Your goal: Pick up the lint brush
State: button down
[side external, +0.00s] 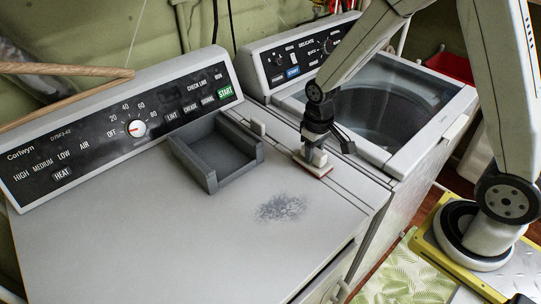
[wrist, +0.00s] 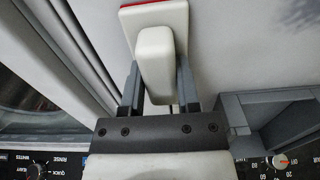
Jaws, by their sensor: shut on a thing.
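The lint brush (side external: 314,168) has a pale block-shaped handle and a flat base with a red edge. In the side view it is at the right edge of the dryer top. In the wrist view the brush (wrist: 156,50) is upper centre, its handle between the two fingers. My gripper (side external: 313,148) points down over the brush and is shut on its handle. In the wrist view my gripper (wrist: 157,85) has a dark finger on each side of the handle. Whether the brush base touches the dryer top cannot be told.
A grey open-fronted tray (side external: 210,180) sits on the dryer top (side external: 130,230) left of the brush, with a grey lint patch (side external: 281,207) in front.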

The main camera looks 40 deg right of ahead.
jog(key=shift+r, duration=0.15)
jog(key=shift+r, duration=0.9)
jog(key=s+r, duration=1.1)
jog(key=s, duration=0.3)
